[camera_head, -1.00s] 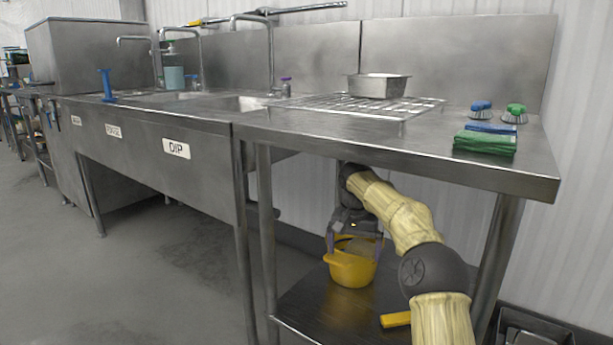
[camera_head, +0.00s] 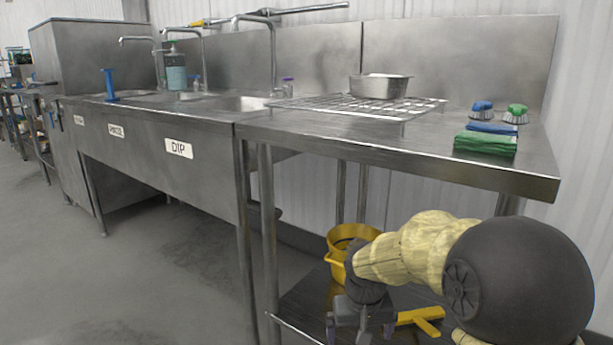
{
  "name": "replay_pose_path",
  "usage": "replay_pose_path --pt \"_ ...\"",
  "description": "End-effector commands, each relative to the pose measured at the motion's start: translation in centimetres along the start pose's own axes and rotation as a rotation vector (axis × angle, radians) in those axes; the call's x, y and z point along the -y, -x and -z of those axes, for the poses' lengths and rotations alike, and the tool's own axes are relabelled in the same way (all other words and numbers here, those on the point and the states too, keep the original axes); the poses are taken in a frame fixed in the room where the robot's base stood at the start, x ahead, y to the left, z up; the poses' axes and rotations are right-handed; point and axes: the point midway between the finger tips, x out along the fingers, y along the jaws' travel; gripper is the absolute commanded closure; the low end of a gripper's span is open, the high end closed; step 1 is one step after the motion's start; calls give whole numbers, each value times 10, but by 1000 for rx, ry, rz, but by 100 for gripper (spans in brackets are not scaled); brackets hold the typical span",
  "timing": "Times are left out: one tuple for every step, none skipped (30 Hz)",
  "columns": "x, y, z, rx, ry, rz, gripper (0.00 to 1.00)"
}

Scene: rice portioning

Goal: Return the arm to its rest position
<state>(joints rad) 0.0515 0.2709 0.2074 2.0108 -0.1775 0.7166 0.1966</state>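My arm, in a pale yellow sleeve with dark joints, reaches in from the lower right in the head view. My gripper (camera_head: 361,328) hangs low over the front of the lower shelf (camera_head: 300,300), in front of the yellow bucket (camera_head: 337,242). Its fingers look spread apart, with nothing seen held between them. The bucket stands on the shelf, apart from the fingers, and my forearm hides part of it. The fingertips are near the picture's bottom edge.
A yellow tool (camera_head: 422,317) lies on the shelf just right of my gripper. The steel tabletop (camera_head: 400,145) is above, carrying a metal pan (camera_head: 380,87) on a rack (camera_head: 350,106), green cloths (camera_head: 485,143) and two brushes. Open floor (camera_head: 150,270) lies left.

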Motion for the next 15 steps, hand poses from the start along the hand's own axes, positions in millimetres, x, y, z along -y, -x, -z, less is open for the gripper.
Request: replay_pose_path --pt "-4 -1 -18 -4 -4 3 0" --pt "-6 -2 -28 -8 -7 5 0" --pt "-9 -4 -41 -13 -12 9 0" --pt "-11 -5 -50 -17 -15 12 0" --pt "-13 -6 -58 -22 -21 14 0" --pt "-15 -8 -70 -27 -24 17 0" --pt "-17 -9 -77 -30 -29 19 0" --pt "-18 -10 -85 -34 -33 22 0" --pt "-20 -11 -94 -39 -38 24 0" --pt "-21 -12 -100 -42 -43 25 0" --pt "-22 -12 -106 -46 -47 26 0" --pt "-23 -13 -114 -49 -52 28 0" --pt "-24 -14 -120 -52 -56 29 0" --pt "-25 -14 -126 -56 -60 30 0" --pt "-26 -15 -133 -60 -65 32 0"
